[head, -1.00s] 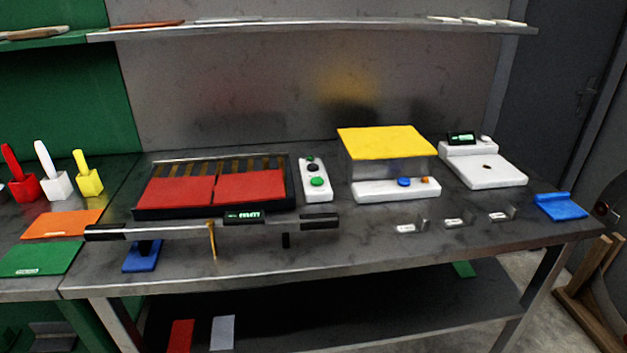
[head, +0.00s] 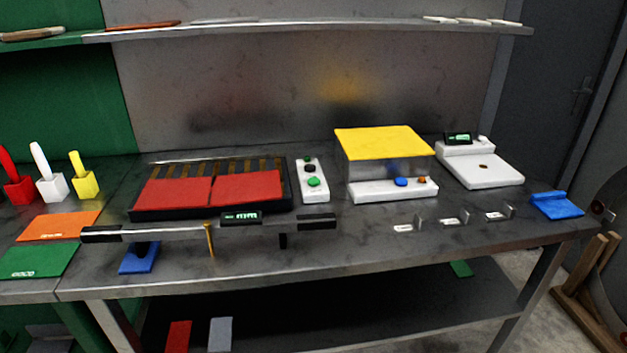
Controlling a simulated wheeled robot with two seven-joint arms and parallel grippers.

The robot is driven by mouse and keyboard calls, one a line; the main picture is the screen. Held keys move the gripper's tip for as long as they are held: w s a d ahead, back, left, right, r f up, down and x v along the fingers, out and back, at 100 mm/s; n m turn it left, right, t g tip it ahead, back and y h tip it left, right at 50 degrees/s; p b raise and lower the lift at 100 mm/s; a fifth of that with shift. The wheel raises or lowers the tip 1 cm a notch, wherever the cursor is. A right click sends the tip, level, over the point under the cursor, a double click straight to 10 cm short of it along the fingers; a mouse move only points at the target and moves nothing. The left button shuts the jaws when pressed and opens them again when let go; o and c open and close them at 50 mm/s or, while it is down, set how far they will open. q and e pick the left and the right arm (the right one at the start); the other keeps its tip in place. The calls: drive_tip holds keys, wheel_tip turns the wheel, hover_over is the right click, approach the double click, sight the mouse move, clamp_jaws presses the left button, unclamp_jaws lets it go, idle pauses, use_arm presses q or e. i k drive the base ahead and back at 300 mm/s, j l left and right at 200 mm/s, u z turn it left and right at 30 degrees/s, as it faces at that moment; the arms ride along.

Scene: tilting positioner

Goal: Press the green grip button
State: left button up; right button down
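A white control box (head: 316,194) stands on the table between the red-plated black tray and the yellow-topped unit. On it are a large green button (head: 314,182) nearest me, a black button (head: 310,168) behind it and a smaller green one (head: 307,159) at the back. I cannot read any label that tells which green one is the grip button. Neither of my grippers shows in the head view.
A long bar (head: 180,232) with black ends and a small display spans the table's front, before the black tray (head: 170,212). A yellow-topped unit (head: 385,142) with a blue button stands right of the box. A shelf (head: 330,30) runs above.

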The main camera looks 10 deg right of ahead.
sight(312, 182)
drive_tip(key=i+l, duration=0.1)
drive_tip(key=i, duration=0.35)
drive_tip(key=i+l, duration=0.1)
drive_tip(key=i, duration=0.35)
drive_tip(key=z, duration=0.05)
